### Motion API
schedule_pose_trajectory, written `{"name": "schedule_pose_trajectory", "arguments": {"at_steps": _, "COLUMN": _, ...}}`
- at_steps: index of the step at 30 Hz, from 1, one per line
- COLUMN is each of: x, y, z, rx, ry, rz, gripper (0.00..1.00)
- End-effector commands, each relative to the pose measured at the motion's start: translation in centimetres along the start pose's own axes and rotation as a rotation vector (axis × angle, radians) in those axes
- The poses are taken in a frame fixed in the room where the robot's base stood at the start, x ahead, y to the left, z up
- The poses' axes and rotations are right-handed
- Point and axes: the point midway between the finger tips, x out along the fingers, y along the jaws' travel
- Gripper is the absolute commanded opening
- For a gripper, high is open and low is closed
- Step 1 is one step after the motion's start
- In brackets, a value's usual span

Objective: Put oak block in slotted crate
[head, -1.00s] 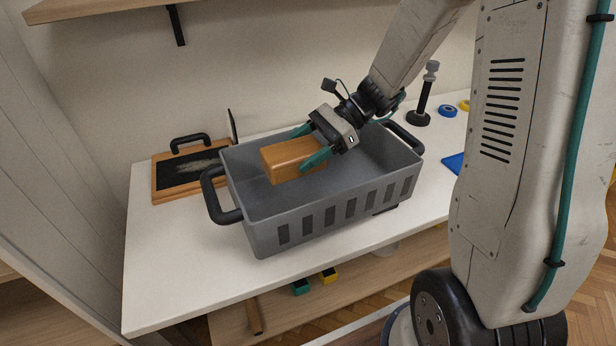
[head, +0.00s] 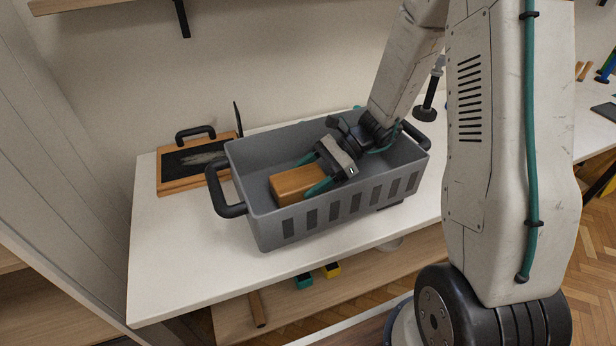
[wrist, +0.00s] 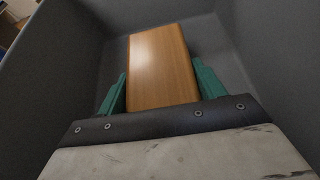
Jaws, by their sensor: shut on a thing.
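The oak block (head: 296,184) is a warm brown wooden box inside the grey slotted crate (head: 345,207). My gripper (head: 312,174) has its teal fingers on either side of the block, shut on it, low between the crate's walls. In the wrist view the block (wrist: 162,68) lies between the two teal fingers, with the crate's dark walls (wrist: 58,65) around it. The near wall hides the block's lower edge in the head view, so I cannot tell whether it touches the crate's floor.
The crate stands on a white table (head: 165,270) and has black handles at both ends. A wood-framed black board (head: 195,160) with a handle lies to its left. A black post (head: 431,95) stands behind right. A shelf below holds small green and yellow boxes.

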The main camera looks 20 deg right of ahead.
Motion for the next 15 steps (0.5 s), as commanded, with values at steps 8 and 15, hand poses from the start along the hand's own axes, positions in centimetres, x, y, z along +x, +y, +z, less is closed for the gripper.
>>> {"name": "schedule_pose_trajectory", "arguments": {"at_steps": 8, "x": 0.08, "y": -0.01, "z": -0.23, "rx": 0.001, "ry": 0.0, "rz": -0.001, "gripper": 0.9}}
{"name": "schedule_pose_trajectory", "arguments": {"at_steps": 15, "x": -0.03, "y": -0.01, "z": -0.01, "rx": 0.0, "ry": 0.0, "rz": -0.001, "gripper": 0.9}}
